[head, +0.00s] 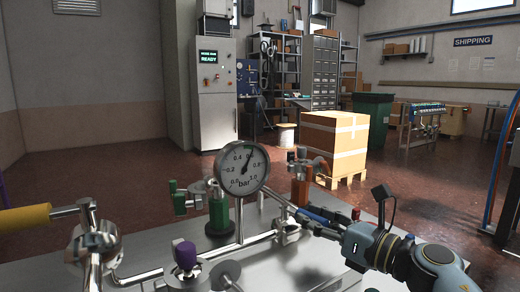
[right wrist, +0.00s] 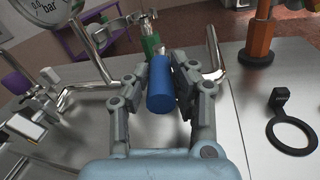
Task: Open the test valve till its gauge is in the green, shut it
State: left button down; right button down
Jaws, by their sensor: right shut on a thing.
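The round white gauge (head: 242,168), marked in bar, stands upright on a pipe above the metal bench. Its dark needle points up and slightly right, near the middle of the scale; a green band is too small to place surely. My right gripper (head: 318,219) reaches in from the right, beside the pipework right of the gauge. In the right wrist view, the right gripper (right wrist: 161,88) is shut on a blue cylindrical handle (right wrist: 160,90). The valve body under this handle is mostly hidden. The gauge's lower edge (right wrist: 52,12) shows there too. My left gripper is out of view.
A green fitting (head: 219,213), an orange-brown post (head: 301,183), a purple knob (head: 185,255) and a yellow lever handle (head: 25,218) crowd the bench. A black ring (right wrist: 291,134) lies right of the right gripper.

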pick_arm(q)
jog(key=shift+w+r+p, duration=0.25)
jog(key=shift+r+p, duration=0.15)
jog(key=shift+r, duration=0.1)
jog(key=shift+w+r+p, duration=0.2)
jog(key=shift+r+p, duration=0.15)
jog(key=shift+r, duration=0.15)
pick_arm(e)
jog(key=shift+s+a+r+m+t+h, duration=0.1)
jog(key=shift+s+a+m+t+h, duration=0.2)
jog(key=shift+m+t+h, duration=0.35)
jog(key=shift+s+a+m+t+h, duration=0.2)
jog(key=shift+m+t+h, duration=0.25)
jog(key=shift+h, duration=0.3)
jog(key=c, duration=1.1)
grip_release()
jog(key=shift+a, duration=0.15)
